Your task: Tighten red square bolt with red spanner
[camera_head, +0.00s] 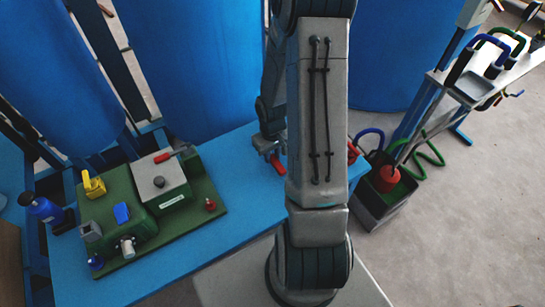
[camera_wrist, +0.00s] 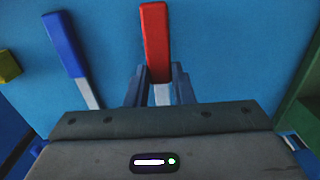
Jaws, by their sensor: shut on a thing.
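The red spanner has a red handle and a grey metal shaft. Its handle (camera_wrist: 155,38) stands between my gripper's fingers (camera_wrist: 160,78) in the wrist view, and the fingers are shut on it near the lower end of the handle. In the head view a red piece (camera_head: 277,163) shows at my gripper (camera_head: 270,150), over the blue table. The spanner's head is hidden behind the gripper body. The small red bolt (camera_head: 210,205) stands on the right side of the green base plate (camera_head: 196,221), left of and apart from my gripper.
A blue-handled spanner (camera_wrist: 65,45) lies left of the red one. The autoclave's grey box (camera_head: 158,182) has a red lever (camera_head: 164,156). A dark bin (camera_head: 385,205) with coloured tools stands right of the blue table (camera_head: 245,200). Blue tanks (camera_head: 195,60) stand behind.

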